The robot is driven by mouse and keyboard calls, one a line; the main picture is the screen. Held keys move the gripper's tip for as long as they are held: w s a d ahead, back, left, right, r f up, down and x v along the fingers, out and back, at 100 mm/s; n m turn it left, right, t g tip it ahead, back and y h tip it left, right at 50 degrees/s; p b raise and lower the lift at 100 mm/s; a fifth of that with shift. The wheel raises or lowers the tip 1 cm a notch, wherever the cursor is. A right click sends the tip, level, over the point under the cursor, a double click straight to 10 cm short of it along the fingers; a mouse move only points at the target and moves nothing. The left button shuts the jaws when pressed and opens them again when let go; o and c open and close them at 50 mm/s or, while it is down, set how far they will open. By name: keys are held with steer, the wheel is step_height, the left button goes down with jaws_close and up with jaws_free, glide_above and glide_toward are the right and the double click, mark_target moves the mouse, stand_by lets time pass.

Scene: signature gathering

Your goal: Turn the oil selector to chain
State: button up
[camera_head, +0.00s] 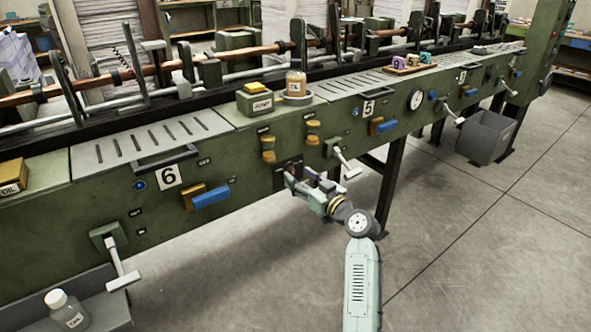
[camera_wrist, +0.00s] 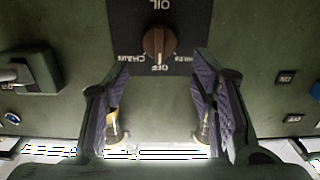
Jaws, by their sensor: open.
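The oil selector is a brown round knob (camera_wrist: 159,43) on a black plate (camera_wrist: 186,18) in the wrist view. The plate's lettering appears upside down: OIL at the top, CHAIN at left, OFF just below the knob, and a hard-to-read label at right. The knob's pale mark seems to lie on the OFF side. My gripper (camera_wrist: 160,70) is open, its two fingers left and right of the knob and apart from it. Nothing is between them. In the head view my gripper (camera_head: 300,179) is in front of the dark selector plate (camera_head: 280,178), which it partly hides.
A white-handled lever (camera_head: 345,163) sticks out right of my gripper. Yellow switches (camera_head: 268,148) sit above left, and a blue handle (camera_head: 211,197) is further left. The floor in front is clear.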

mark_target(293, 169)
steer(key=shift+x, duration=1.55)
steer(key=c, duration=1.2)
steer(key=shift+d+m, duration=0.1)
steer(key=shift+m, duration=0.3)
steer(key=m, duration=0.3)
steer(key=m+b, duration=0.1)
steer(key=shift+w+d+m, duration=0.25)
steer(key=shift+d+m, duration=0.05)
steer(key=shift+w+d+f+m, duration=0.1)
steer(key=shift+d+f+m, duration=0.05)
steer(key=shift+m, duration=1)
steer(key=shift+w+d+f+m, duration=0.1)
steer(key=shift+d+m, duration=0.05)
steer(key=shift+m, duration=1)
